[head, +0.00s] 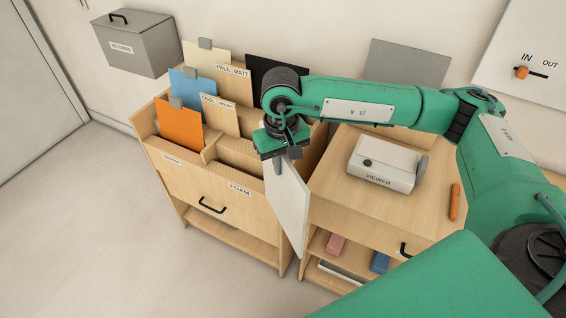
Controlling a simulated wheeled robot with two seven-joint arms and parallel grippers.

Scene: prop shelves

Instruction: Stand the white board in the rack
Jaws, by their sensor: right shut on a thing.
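The white board (288,205) hangs from my right gripper (282,155), which is shut on its upper end. The board is tilted, and its lower corner reaches down beside the right end of the wooden rack (205,188). Whether it touches the rack cannot be told. The rack has stepped compartments with boards standing in its back and left parts. The front compartment behind the FOAM label (240,190) looks empty, though my gripper and the board hide part of its right end. My left gripper is not in view.
Orange (180,124), blue (188,88), cream (205,57) and black (262,68) boards stand in the rack. A wooden cabinet (332,185) on the right carries a VIEWER box (382,165) and an orange marker (455,202). A grey box (137,45) is on the wall.

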